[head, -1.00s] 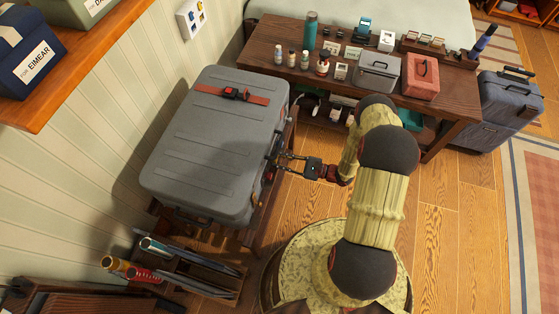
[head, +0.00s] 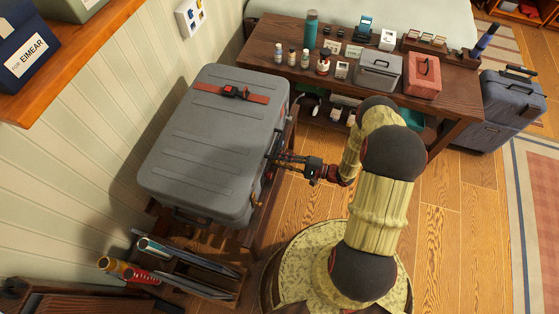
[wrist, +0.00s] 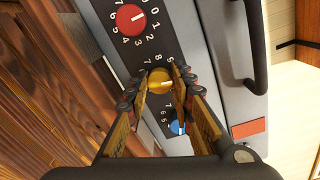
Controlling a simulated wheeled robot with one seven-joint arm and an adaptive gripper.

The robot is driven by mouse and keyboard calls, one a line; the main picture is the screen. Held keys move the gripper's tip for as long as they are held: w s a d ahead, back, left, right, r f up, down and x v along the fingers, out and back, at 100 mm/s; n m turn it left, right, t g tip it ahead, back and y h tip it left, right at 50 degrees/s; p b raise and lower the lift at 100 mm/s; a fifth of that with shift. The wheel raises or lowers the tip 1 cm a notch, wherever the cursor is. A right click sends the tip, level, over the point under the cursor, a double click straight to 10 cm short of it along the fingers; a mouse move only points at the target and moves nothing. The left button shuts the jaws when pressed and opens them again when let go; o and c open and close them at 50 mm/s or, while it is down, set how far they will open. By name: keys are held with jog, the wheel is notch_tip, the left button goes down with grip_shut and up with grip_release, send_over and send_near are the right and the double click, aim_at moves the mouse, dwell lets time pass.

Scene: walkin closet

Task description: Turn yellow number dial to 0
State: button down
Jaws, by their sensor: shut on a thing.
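The yellow number dial (wrist: 159,81) sits on a dark lock panel (wrist: 150,52) on the side of the grey suitcase (head: 212,140). In the wrist view my gripper (wrist: 160,79) has a finger on each side of the yellow dial and is shut on it. A red dial (wrist: 130,19) with a white pointer and a ring of digits is above it, and a blue dial (wrist: 177,128) is below, partly behind a finger. Most digits around the yellow dial are hidden by the fingers, so its setting cannot be read. In the head view my gripper (head: 277,159) meets the suitcase's right side.
The suitcase's dark handle (wrist: 257,45) is right of the dials in the wrist view. The suitcase rests on a wooden stand. A wooden table (head: 452,93) with bottles and boxes stands behind.

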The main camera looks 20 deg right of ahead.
jog(key=shift+n, duration=1)
jog(key=shift+f, duration=0.1)
jog(key=c, duration=1.5)
grip_release()
jog(key=shift+c, duration=0.2)
jog(key=v, duration=1.2)
